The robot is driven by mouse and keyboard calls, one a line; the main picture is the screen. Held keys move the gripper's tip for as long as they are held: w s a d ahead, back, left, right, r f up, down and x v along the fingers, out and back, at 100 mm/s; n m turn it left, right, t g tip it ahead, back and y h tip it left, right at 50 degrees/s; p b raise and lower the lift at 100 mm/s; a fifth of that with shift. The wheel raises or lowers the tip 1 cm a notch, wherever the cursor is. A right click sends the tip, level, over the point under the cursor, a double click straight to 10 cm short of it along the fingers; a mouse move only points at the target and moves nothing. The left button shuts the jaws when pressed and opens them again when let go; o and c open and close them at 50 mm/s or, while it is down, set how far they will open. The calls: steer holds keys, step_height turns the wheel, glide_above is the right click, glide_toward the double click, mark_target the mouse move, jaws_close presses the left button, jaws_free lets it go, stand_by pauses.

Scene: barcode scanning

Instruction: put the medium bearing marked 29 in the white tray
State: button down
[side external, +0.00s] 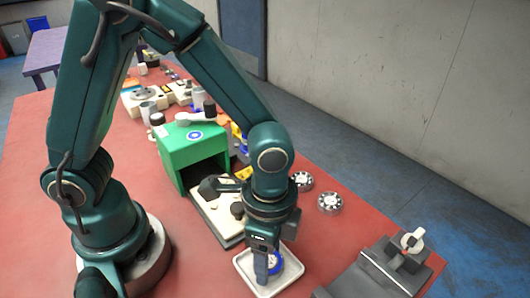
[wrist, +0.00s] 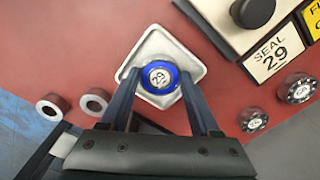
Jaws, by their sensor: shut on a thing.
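The bearing marked 29 (wrist: 159,77) has a blue outer ring and a light centre with the number on it. It also shows in the side view (side external: 276,264), partly hidden by a finger. My gripper (wrist: 160,86) points down and is shut on the bearing, with one finger on each side; it also shows in the side view (side external: 266,268). The white tray (wrist: 162,40) is a shallow square directly beneath the bearing; its rim shows in the side view (side external: 243,265). I cannot tell whether the bearing touches the tray floor.
Two metal bearings (side external: 302,181) (side external: 330,202) lie on the red table right of the tray. A pale machine base with a "SEAL 29" plate (wrist: 275,52) stands beside the tray, near a green box (side external: 192,150). A grey fixture (side external: 375,270) stands at the front right.

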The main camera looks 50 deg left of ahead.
steer(key=shift+c, duration=2)
jaws_free()
steer(key=shift+f, duration=0.15)
step_height(320, 180, up, 12)
steer(key=f, duration=0.1)
steer(key=s+a+r+n+t, duration=0.1)
steer(key=a+r+n+t, duration=0.1)
steer(key=a+n, duration=0.3)
steer(key=s+a+r+n+t, duration=0.2)
steer(key=a+n+t, duration=0.1)
steer(key=a+n, duration=0.3)
steer(key=shift+a+t, duration=0.25)
steer(key=shift+t, duration=0.05)
steer(key=shift+s, duration=0.1)
